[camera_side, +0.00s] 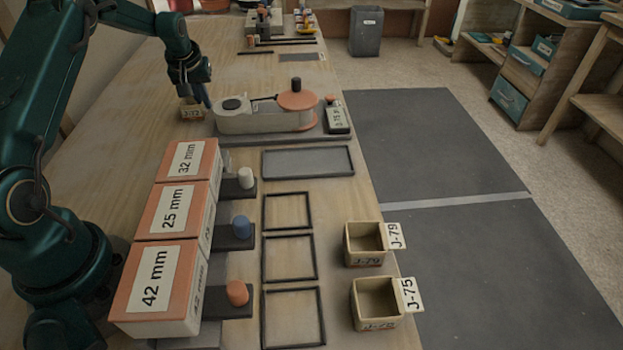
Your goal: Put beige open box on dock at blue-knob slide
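One, labelled J-79 (366,259), and one, labelled J-75 (377,318), stand at the table's right edge. The blue-knob slide (241,228) extends from beneath the 25 mm bin (188,208). The black-framed dock (289,257) to its right is empty.
White-knob (246,178) and orange-knob (237,293) slides lie on either side, with empty frames (288,211) and (293,317) beside them. A grey tray (308,162) lies behind. A machine with an orange disc (297,101) stands right of my gripper.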

